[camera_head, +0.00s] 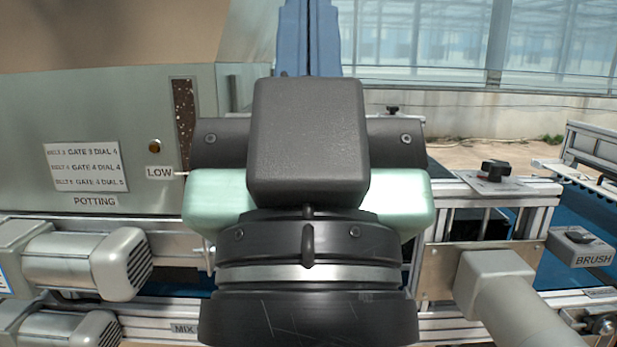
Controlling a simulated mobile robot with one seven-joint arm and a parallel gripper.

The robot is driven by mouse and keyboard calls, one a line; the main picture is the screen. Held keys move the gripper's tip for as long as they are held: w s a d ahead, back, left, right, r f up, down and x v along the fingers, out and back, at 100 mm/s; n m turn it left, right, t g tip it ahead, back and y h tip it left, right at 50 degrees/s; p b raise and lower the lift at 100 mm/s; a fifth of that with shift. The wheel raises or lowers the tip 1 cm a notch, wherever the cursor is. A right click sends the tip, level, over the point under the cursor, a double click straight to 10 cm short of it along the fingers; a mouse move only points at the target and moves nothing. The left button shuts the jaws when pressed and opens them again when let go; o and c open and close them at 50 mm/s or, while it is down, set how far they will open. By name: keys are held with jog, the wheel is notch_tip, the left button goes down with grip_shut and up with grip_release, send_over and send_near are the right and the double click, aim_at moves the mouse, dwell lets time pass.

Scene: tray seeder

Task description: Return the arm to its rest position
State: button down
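My gripper (308,145) fills the middle of the head view, seen from behind at the end of my arm. Its dark block and mint-green side parts show above a black round wrist with a silver ring. The fingers are hidden behind this housing, so I cannot see whether they are open or shut, or whether they hold anything. The gripper appears in front of the seeder's frame, but its distance from the frame is unclear.
A grey-green potting hopper (80,185) with a dial plate (86,167) stands left. Motors (80,262) sit below it. At right are a rail with a black knob (495,170), a grey motor (510,290) and a BRUSH switch box (580,247). Greenhouse glass stands behind.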

notch_tip(320, 180, up, 23)
jog(key=p, duration=2)
jog(key=shift+f, duration=0.15)
